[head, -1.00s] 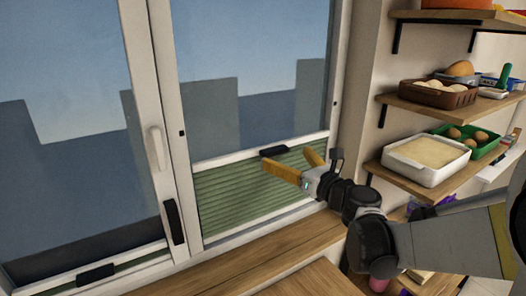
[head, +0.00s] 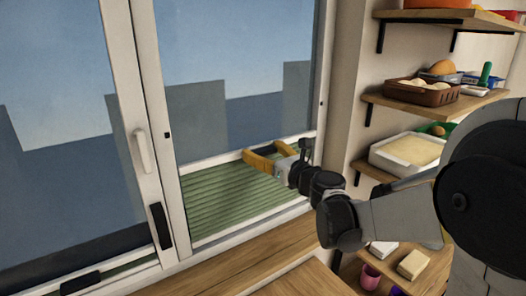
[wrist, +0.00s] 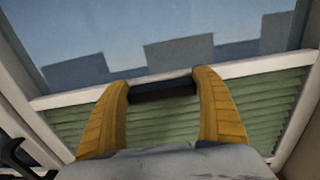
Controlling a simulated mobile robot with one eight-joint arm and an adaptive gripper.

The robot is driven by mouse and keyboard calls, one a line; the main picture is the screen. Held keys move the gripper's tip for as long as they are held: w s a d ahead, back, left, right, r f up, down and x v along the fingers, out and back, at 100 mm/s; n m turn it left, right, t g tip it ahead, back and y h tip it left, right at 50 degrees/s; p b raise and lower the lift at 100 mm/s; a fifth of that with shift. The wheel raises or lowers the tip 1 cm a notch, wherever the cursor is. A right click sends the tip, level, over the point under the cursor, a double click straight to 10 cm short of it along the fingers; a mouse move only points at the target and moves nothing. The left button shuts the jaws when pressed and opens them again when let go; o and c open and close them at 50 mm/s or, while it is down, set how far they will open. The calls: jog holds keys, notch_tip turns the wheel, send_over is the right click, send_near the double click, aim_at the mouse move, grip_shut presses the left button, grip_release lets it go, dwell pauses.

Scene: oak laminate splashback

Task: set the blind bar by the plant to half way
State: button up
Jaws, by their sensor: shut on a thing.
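A green pleated blind (head: 225,202) covers the lower part of the right window pane, with clear glass above it. Its white bar (head: 205,168) runs across its top edge and also shows in the wrist view (wrist: 262,66). A black handle (wrist: 163,90) sits at the middle of the bar. My gripper (head: 263,153) has its yellow fingers at both ends of this handle and is shut on it. The fingers partly hide the handle in the head view. I see no plant in these frames.
The left pane has another low blind bar with a black handle (head: 80,282). A white window handle (head: 142,150) and a black one (head: 160,226) are on the frames. Wooden shelves (head: 425,108) with food trays stand right, near my arm. The wooden sill (head: 240,250) is clear.

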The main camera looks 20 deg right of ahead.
notch_tip(320, 180, up, 10)
jog(key=p, duration=0.7)
jog(key=shift+r, duration=0.2)
jog(key=o, duration=1.4)
jog(key=shift+s, duration=0.1)
jog(key=shift+d, duration=0.1)
jog(key=v, duration=1.2)
jog(key=shift+f, duration=0.1)
